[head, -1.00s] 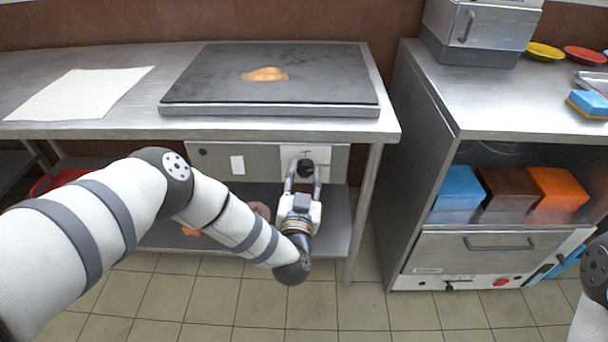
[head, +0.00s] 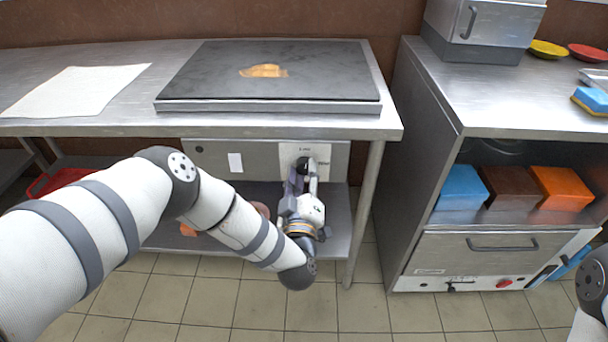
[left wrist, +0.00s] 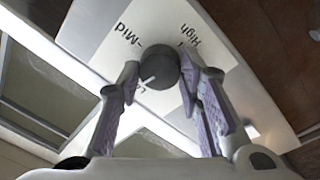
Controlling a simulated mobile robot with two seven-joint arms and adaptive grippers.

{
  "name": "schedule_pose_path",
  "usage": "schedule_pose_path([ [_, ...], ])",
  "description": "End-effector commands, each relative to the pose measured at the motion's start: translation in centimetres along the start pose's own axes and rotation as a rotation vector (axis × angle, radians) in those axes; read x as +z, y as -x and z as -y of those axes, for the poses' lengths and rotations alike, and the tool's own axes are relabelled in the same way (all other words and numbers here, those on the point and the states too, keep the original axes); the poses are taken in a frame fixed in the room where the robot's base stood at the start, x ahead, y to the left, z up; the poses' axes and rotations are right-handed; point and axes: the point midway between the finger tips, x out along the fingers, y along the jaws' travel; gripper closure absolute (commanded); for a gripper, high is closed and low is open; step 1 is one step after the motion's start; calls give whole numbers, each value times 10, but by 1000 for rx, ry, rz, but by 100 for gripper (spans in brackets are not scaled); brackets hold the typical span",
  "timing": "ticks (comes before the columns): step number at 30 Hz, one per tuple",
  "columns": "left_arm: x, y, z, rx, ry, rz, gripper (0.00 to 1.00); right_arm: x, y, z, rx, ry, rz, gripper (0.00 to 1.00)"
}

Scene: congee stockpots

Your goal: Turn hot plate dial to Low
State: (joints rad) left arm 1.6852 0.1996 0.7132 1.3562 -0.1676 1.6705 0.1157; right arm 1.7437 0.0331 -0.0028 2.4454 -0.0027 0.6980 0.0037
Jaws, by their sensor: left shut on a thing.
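The dark round dial (head: 303,163) sits on a white plate with labels, on the front panel under the hot plate (head: 270,75). In the left wrist view the dial (left wrist: 160,67) lies between my fingertips, and its white pointer mark points down-left at a partly hidden label starting with "Lo". "Mid" and "High" are readable above it to either side. My left gripper (head: 302,178) is shut on the dial from below and looks rolled; it also shows in the left wrist view (left wrist: 160,76). My right gripper is out of view; only part of that arm shows at the right edge.
A tan food piece (head: 263,71) lies on the hot plate. A white sheet (head: 80,90) lies to its left on the table (head: 290,124). A table leg (head: 364,215) stands right of my left gripper. The counter (head: 515,105) at right has blue, brown and orange blocks beneath.

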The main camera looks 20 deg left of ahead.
Motion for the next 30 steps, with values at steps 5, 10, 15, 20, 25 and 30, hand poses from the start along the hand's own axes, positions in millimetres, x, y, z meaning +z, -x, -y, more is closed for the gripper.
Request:
schedule_pose_path([
  [5,1,0,1,-6,108,-7,95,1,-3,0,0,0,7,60],
  [10,1,0,1,-9,181,-11,95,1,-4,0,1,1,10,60],
  [15,1,0,0,-11,223,-13,95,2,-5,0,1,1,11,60],
  [20,1,0,0,-11,240,-14,95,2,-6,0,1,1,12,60],
  [25,1,0,0,-11,244,-14,95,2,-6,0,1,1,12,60],
  [30,1,0,0,-11,243,-14,95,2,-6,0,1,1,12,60],
])
